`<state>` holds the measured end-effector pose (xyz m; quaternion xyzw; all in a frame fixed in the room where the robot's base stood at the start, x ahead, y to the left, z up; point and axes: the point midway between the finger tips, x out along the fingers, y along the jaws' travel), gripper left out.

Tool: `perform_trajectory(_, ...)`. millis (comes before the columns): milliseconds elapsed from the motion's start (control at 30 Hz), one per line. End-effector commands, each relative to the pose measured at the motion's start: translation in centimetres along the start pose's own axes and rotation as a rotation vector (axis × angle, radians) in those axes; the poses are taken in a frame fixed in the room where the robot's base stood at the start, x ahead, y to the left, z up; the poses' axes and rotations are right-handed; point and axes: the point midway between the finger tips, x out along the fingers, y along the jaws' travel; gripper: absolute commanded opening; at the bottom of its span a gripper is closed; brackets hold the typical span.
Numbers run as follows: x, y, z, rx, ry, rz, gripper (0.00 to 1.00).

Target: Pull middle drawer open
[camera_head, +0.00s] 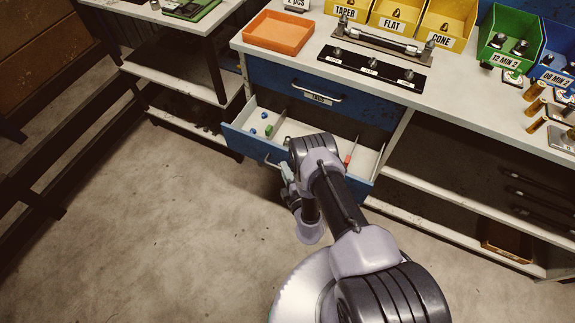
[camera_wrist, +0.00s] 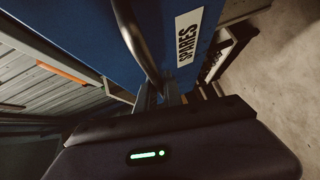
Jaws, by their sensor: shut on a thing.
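The middle drawer (camera_head: 241,142) is pulled out from the blue cabinet under the workbench, and its pale interior shows in the head view. Its blue front (camera_wrist: 90,38) with a "SPARES" label fills much of the wrist view. The drawer's bar handle (camera_wrist: 137,42) runs down into my gripper (camera_wrist: 158,96), which is shut on it. In the head view my gripper (camera_head: 286,174) is at the drawer front, partly hidden by my arm. My arm also covers the right part of the drawer front.
Small blue and green parts (camera_head: 268,130) and a red-handled tool (camera_head: 349,153) lie in the drawer. The drawer above (camera_head: 300,82) is closed. The bench carries an orange tray (camera_head: 278,32) and yellow bins (camera_head: 440,27). Bare floor (camera_head: 150,220) lies in front and left.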

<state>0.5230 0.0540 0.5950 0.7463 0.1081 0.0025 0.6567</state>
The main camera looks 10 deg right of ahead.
Motion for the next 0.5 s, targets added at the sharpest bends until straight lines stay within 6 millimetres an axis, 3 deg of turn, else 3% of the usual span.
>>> perform_trajectory(500,-0.52,-0.17,-0.49,0.000,0.000,0.000,0.00)
